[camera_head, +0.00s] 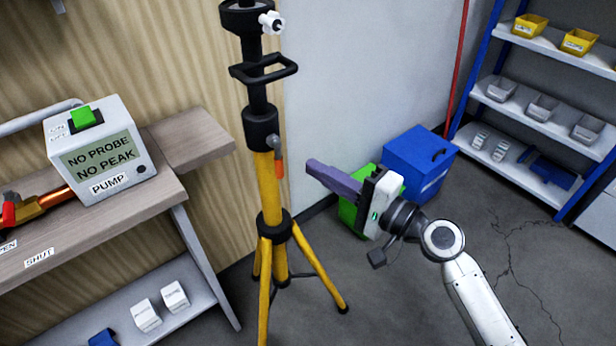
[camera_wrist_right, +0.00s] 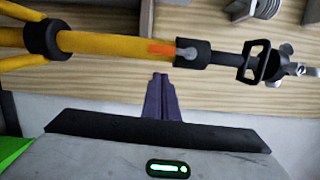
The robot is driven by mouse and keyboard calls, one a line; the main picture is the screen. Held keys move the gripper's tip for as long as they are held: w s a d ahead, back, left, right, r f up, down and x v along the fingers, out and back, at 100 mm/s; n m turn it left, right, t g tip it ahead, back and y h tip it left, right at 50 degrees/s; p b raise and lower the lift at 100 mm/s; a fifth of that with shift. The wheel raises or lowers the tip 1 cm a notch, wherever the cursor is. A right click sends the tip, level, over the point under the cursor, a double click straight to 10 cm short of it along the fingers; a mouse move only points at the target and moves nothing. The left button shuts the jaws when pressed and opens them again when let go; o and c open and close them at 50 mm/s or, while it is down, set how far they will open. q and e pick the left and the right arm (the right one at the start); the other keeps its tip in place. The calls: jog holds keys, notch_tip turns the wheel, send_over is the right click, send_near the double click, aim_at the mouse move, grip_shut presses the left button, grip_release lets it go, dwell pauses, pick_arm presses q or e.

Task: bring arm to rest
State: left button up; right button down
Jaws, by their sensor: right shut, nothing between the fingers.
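My right arm (camera_head: 478,295) comes in from the lower right in the head view. Its right gripper (camera_head: 312,168) is shut and empty, with the purple-grey fingers together and pointing left toward the yellow and black tripod stand (camera_head: 268,200). The fingertips appear apart from the stand. In the right wrist view the shut fingers (camera_wrist_right: 161,82) point at the wooden wall, below the stand's yellow pole (camera_wrist_right: 120,42) in the picture. My left gripper is not in view.
A workbench (camera_head: 190,150) with a pump box (camera_head: 100,150) stands at left. A blue box (camera_head: 420,160) and a green box (camera_head: 350,212) are behind my right gripper. Blue shelving (camera_head: 540,125) with bins is at right. Open floor (camera_head: 520,230) lies in front of it.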

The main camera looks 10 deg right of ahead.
jog(key=b+v, duration=0.2)
jog(key=v, duration=0.8)
jog(key=s+a+f+n+g+h, duration=0.1)
jog(key=s+f+n, duration=0.3)
jog(key=f, duration=0.6)
jog(key=s+a+f+n+g+h, duration=0.1)
jog(key=s+f+n+g+h, duration=0.2)
jog(key=s+f, duration=0.3)
jog(key=s+a+f+n+g+h, duration=0.1)
jog(key=s+f+n+h, duration=0.3)
jog(key=f, duration=0.9)
jog(key=shift+s+a+f+n+g+p, duration=0.4)
jog(key=shift+s+n, duration=0.4)
jog(key=shift+n, duration=0.3)
